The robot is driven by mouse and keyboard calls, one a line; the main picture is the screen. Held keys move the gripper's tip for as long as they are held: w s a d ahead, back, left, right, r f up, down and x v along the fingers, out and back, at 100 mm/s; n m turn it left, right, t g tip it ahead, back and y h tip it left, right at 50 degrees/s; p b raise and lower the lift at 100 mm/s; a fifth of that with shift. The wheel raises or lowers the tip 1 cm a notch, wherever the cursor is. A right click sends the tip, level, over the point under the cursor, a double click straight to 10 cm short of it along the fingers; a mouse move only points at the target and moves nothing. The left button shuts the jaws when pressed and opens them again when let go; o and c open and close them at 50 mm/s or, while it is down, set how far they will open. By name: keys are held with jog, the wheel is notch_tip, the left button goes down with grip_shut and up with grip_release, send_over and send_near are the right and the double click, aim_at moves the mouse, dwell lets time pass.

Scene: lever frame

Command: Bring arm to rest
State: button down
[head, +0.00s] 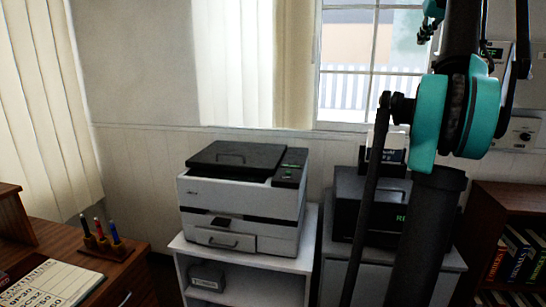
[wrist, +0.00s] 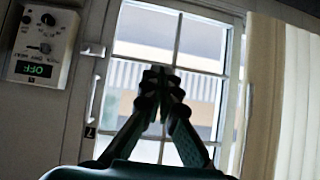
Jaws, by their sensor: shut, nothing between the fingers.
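My gripper (wrist: 158,74) is in the middle of the wrist view. Its two dark fingers meet at the tips, and nothing is held between them. Behind it is the window (wrist: 190,45), with a pale frame; I cannot judge the gap between them. A pale handle (wrist: 93,97) is on the frame, left of the fingers in this view. In the head view my arm rises on the right with teal joints, in front of the window (head: 345,50). A small teal and dark part of it shows near the top edge, too small to read.
A printer (head: 242,195) stands on a white shelf (head: 290,255). A dark machine (head: 345,195) sits on a cabinet behind my arm. A bookcase (head: 510,195) is at right, a desk (head: 125,270) at left. A wall control panel (wrist: 40,45) reads OFF.

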jog(key=w+a+f+n+g+y, duration=0.15)
jog(key=a+f, duration=0.25)
jog(key=f, duration=0.5)
jog(key=w+a+f+m, duration=0.1)
jog(key=w+a+f, duration=0.2)
jog(key=a+f, duration=0.35)
jog(key=s+a+f+n+g, duration=0.1)
jog(key=s+a+f, duration=0.2)
jog(key=f, duration=0.7)
jog(key=s+a+f+g, duration=0.15)
jog(key=a+f, duration=0.25)
jog(key=f, duration=0.7)
jog(key=s+a+f, duration=0.3)
jog(key=s+f, duration=0.7)
jog(key=f, duration=0.1)
jog(key=s+a+f+g, duration=0.1)
jog(key=s+a+f, duration=0.3)
jog(key=s+f, duration=0.6)
jog(key=s+a+f+g, duration=0.1)
jog(key=s+a+f, duration=0.2)
jog(key=s+f, duration=0.7)
notch_tip(320, 180, down, 3)
jog(key=shift+a+r+n, duration=0.15)
jog(key=shift+a+n, duration=0.2)
jog(key=shift+n, duration=0.1)
